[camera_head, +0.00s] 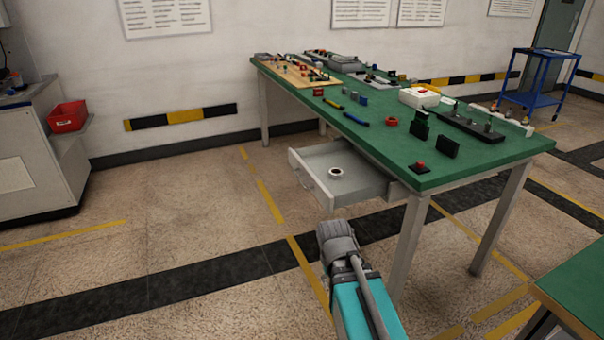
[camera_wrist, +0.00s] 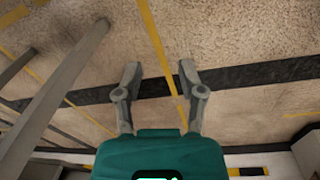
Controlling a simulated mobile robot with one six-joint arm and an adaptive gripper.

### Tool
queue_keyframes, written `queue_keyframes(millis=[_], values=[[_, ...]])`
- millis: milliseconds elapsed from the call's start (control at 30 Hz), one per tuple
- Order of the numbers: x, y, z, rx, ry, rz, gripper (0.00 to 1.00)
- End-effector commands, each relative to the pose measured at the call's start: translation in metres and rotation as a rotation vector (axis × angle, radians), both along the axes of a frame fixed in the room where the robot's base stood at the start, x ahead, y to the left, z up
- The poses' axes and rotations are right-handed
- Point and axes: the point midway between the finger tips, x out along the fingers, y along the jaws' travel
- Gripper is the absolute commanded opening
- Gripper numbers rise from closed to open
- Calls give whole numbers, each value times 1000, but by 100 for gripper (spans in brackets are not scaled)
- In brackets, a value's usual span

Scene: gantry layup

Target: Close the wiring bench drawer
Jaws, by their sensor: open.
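The wiring bench (camera_head: 440,178) has a green top and grey legs. Its grey drawer (camera_head: 311,182) is pulled out to the left from under the top, with its front panel apart from the bench. A small pale ring with a dark centre (camera_head: 336,171) lies inside the drawer. My arm reaches up from the bottom of the head view, its grey end below the drawer in the picture; the fingers are not distinct there. In the wrist view my gripper (camera_wrist: 159,70) is open and empty, with only floor between its fingers. The drawer cannot be made out in the wrist view.
Tools and small parts cover the bench top, including a white box (camera_head: 419,97). A bench leg (camera_head: 408,245) stands right of my arm. Another green table (camera_head: 575,290) is at the lower right. A blue cart (camera_head: 537,85) stands behind. Floor left of the drawer is clear.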

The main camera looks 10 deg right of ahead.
Motion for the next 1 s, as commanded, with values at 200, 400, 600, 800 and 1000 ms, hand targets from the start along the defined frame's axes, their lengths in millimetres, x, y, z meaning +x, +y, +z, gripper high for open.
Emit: queue_keyframes(millis=[200,400,600,800,1000], values=[[51,-12,-7,-196,-99,58,0],[109,-18,0,-430,-228,151,0],[168,-11,18,-659,-360,269,0],[223,14,43,-879,-492,409,0],[273,55,70,-1090,-619,569,0]])
